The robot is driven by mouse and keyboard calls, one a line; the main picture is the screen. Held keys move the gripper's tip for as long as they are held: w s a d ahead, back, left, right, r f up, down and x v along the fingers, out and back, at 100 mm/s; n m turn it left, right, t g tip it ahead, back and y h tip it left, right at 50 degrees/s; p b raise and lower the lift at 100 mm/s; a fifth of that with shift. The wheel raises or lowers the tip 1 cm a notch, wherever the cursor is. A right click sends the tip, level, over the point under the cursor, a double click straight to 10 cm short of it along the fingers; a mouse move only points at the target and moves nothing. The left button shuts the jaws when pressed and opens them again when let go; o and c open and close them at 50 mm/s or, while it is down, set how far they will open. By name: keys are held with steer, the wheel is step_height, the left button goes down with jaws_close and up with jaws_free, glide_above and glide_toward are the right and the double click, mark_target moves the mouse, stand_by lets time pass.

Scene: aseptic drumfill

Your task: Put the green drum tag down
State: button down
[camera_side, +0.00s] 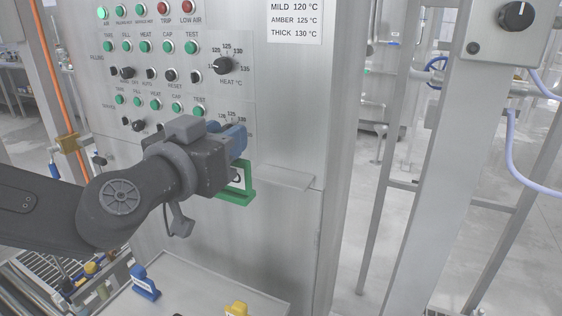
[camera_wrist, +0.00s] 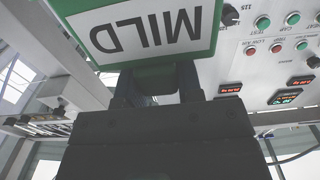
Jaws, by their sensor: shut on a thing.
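The green drum tag (camera_side: 236,194) is in my gripper (camera_side: 240,150), in front of the steel control cabinet. In the wrist view the tag (camera_wrist: 150,64) has a white face reading MILD, upside down in that picture. My gripper (camera_wrist: 158,85) is shut on the tag's green stem. In the side view the fingers and part of the tag are hidden behind my wrist. The tag is held clear above the tray below. A blue tag (camera_side: 145,284) and a yellow tag (camera_side: 236,308) stand on the pale tray (camera_side: 190,296) at the bottom.
The control cabinet (camera_side: 295,110) with knobs and buttons stands close behind my gripper. A small steel ledge (camera_side: 286,177) juts from it, just right of the tag. A wire rack (camera_side: 45,268) with yellow and blue fittings is at lower left. A steel post (camera_side: 425,200) stands at right.

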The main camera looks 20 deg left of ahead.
glide_above(288, 131)
steer(key=s, duration=0.4)
steer(key=shift+w, duration=0.15)
steer(key=shift+w+f, duration=0.25)
steer(key=shift+f, duration=0.55)
steer(key=shift+w+f, duration=0.15)
steer(key=shift+f, duration=2.35)
steer(key=shift+f, duration=0.3)
steer(key=c, duration=0.8)
jaws_free()
steer(key=shift+r, duration=0.1)
steer(key=s, duration=1.4)
steer(key=shift+a+r, duration=0.15)
steer(key=shift+r, duration=0.2)
steer(key=shift+r, duration=0.1)
